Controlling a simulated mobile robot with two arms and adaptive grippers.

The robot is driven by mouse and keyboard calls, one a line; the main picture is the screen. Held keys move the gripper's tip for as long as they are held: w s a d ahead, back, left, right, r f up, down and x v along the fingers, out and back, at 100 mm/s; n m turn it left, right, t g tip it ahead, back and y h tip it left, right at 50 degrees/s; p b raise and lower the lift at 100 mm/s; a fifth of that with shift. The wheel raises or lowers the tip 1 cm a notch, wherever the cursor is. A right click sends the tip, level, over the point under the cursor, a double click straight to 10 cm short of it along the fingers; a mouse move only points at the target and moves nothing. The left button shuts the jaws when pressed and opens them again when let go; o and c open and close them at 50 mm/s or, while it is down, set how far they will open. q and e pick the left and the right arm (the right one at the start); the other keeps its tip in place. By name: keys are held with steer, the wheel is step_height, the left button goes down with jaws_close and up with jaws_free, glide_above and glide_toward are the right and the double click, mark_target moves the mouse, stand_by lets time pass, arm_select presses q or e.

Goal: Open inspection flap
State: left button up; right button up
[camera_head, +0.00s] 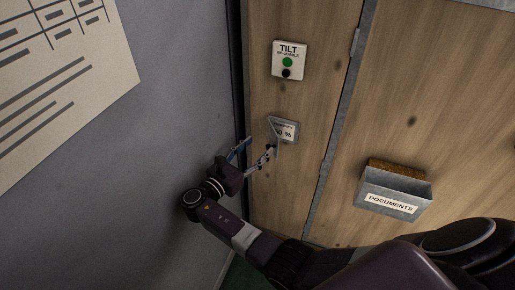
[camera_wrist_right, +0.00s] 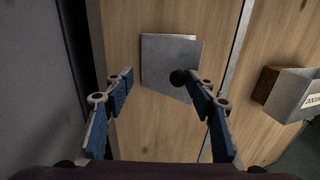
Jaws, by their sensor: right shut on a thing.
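The inspection flap (camera_head: 272,134) is a small grey metal plate on the wooden panel. It stands partly swung out, and a label ending in "0 %" (camera_head: 287,132) shows behind it. In the right wrist view the flap (camera_wrist_right: 163,58) faces me, with a round black knob (camera_wrist_right: 179,77) near its right edge. My right gripper (camera_head: 257,152) is at the flap from the lower left. In the right wrist view its blue-padded fingers (camera_wrist_right: 163,82) reach to the flap, the right fingertip by the knob; the exact grip is hard to see. My left gripper is not in view.
A "TILT" plate with a green and a black button (camera_head: 288,61) is above the flap. A grey "DOCUMENTS" holder (camera_head: 393,190) hangs on the panel to the right. A grey wall (camera_head: 150,130) with a paper chart (camera_head: 60,75) stands close on the left.

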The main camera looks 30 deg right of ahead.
step_height(320, 180, up, 10)
stand_by(0.6)
